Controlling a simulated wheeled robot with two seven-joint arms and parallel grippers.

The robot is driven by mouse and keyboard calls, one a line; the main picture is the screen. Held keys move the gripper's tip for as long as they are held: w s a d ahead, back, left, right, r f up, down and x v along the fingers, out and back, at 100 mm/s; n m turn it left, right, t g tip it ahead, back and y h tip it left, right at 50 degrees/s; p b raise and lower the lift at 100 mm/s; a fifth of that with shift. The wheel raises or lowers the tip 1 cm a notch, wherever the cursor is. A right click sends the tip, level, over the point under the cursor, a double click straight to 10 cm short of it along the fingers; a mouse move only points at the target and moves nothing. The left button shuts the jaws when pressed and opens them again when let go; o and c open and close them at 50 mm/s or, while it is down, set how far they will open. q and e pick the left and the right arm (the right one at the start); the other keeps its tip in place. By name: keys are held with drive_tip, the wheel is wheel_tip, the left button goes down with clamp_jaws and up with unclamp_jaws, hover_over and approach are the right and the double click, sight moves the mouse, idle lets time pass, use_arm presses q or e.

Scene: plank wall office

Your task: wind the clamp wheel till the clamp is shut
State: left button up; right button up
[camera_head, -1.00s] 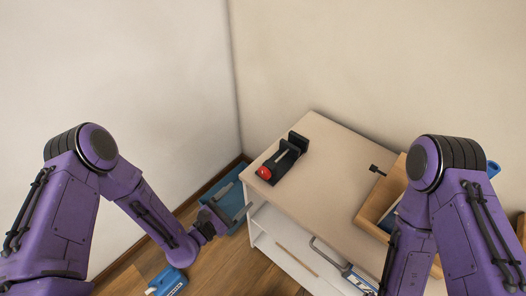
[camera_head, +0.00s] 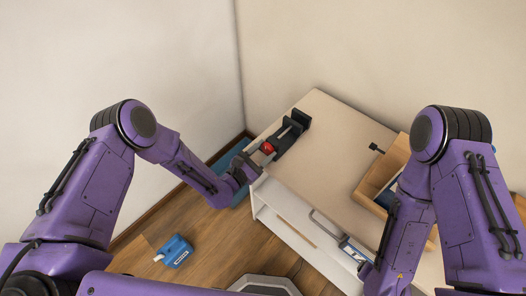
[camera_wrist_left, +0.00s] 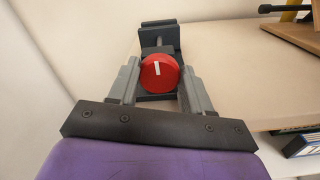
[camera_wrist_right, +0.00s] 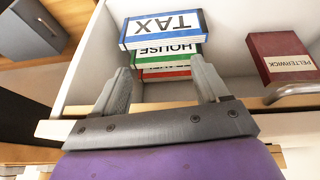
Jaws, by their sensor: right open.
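The black clamp (camera_head: 285,140) lies on the top of the cabinet near its left edge. Its red wheel (camera_head: 267,148) faces my left arm. In the left wrist view the wheel (camera_wrist_left: 159,72) shows a white mark that points nearly straight up. A gap with a bar in it shows between the clamp's far jaw (camera_wrist_left: 160,32) and its nearer block. My left gripper (camera_wrist_left: 160,80) has one grey finger on each side of the wheel, seemingly touching its rim. My right gripper (camera_wrist_right: 162,80) is open and empty in front of a shelf with books.
The cabinet top (camera_head: 325,150) is clear right of the clamp. A wooden tray (camera_head: 378,185) and a small black part (camera_head: 376,148) are at the right. Books (camera_wrist_right: 162,30) lie on the shelf. A blue object (camera_head: 174,251) is on the floor.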

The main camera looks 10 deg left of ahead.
use_arm(q)
drive_tip(key=c, duration=0.4)
drive_tip(key=shift+f+m+b, duration=0.3)
drive_tip(key=shift+m+b, duration=0.4)
drive_tip(key=shift+b, duration=0.15)
drive_tip(key=shift+c, duration=0.2)
drive_tip(key=shift+r+m+b, duration=0.15)
drive_tip(key=shift+m+b, duration=0.2)
drive_tip(key=shift+m, duration=0.35)
drive_tip(key=shift+r, duration=0.1)
drive_tip(key=o, duration=1.1)
drive_tip(key=shift+s, duration=0.1)
drive_tip(key=shift+c, duration=0.2)
